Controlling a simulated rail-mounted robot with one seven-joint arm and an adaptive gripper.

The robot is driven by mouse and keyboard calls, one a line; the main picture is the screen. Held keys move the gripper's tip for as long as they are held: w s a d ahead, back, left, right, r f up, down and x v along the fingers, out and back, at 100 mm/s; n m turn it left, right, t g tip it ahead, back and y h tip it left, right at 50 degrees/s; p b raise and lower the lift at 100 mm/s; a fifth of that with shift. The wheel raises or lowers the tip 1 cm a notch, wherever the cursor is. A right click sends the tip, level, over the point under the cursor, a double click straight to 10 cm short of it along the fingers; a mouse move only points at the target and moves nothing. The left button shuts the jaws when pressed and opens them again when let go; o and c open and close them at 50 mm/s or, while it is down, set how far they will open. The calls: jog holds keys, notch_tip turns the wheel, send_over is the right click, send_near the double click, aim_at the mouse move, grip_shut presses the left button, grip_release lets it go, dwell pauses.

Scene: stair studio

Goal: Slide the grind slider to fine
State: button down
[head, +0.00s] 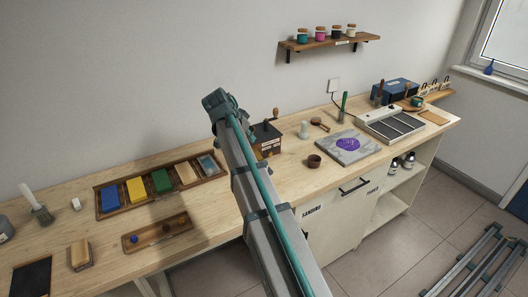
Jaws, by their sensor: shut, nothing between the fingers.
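A dark box-shaped grinder with a wooden crank knob (266,131) stands on the wooden bench in the head view, against the back wall. My arm rises from the bottom middle and covers the grinder's left part. Small pale marks show on the grinder's front, but I cannot make out the grind slider or its setting. My gripper is not visible; only grey arm links and a teal cable show. I cannot tell whether anything touches the grinder.
A small brown cup (314,161) and a slab with purple powder (347,145) lie right of the grinder. A tray of coloured blocks (188,192) lies left of my arm. A shelf of jars (331,42) hangs above.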

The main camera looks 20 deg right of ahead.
aim_at(269, 154)
jog(key=p+x, duration=0.2)
jog(key=x, duration=0.5)
jog(key=p+x, duration=0.2)
jog(key=x, duration=0.5)
jog(key=shift+w+d+r+p, duration=0.1)
jog(key=shift+d+r+p, duration=0.15)
jog(key=shift+d+p, duration=0.15)
